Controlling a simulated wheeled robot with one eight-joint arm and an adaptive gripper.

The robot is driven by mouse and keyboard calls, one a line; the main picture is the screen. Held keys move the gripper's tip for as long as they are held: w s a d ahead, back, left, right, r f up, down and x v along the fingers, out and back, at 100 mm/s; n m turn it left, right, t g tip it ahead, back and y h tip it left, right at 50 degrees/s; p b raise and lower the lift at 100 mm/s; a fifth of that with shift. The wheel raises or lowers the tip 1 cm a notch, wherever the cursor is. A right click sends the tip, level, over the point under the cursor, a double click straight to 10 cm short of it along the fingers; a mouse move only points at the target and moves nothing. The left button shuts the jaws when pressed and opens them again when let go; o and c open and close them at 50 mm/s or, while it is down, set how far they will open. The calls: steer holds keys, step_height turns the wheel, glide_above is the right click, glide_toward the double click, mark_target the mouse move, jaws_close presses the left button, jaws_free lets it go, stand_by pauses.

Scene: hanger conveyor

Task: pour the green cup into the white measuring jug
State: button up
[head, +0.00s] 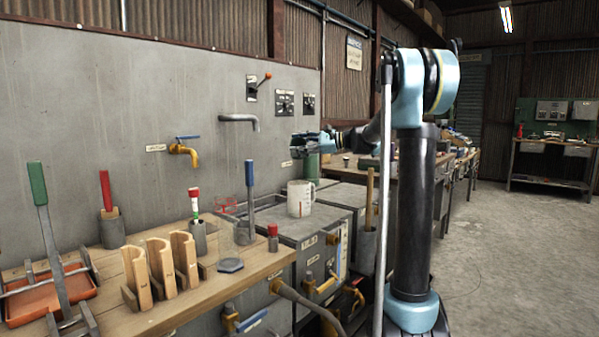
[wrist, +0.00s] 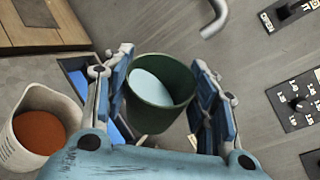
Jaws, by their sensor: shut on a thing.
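My gripper (wrist: 163,98) is shut on the green cup (wrist: 152,118), with one finger on each side of it. The cup's open mouth faces the wrist camera, and pale blue contents show inside. In the head view my gripper (head: 308,142) is up near the grey wall, and the green cup (head: 311,167) shows below it, roughly upright. The white measuring jug (head: 299,198) stands upright on a grey cabinet top, lower and a little left of the cup. In the wrist view the jug (wrist: 22,152) is at the left, apart from the cup, with orange-brown contents inside.
A grey spout (head: 240,119) and a yellow tap (head: 184,152) stick out from the wall. A wooden bench (head: 190,290) at the left holds wooden blocks (head: 160,268), handled tools and a clear container (head: 240,232). Switch plates (head: 285,103) are on the wall near my gripper.

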steer(key=shift+s+n, duration=0.1)
steer(key=shift+n, duration=0.4)
steer(key=shift+s+f+n+t+y, duration=0.1)
steer(key=shift+n+t+y, duration=0.2)
steer(key=shift+n+y, duration=0.15)
steer(key=shift+s+f+n, duration=0.1)
steer(key=shift+n, duration=0.55)
stand_by(0.3)
steer(key=shift+s+f+n+y, duration=0.15)
steer(key=shift+n+y, duration=0.1)
steer(key=shift+n, duration=0.35)
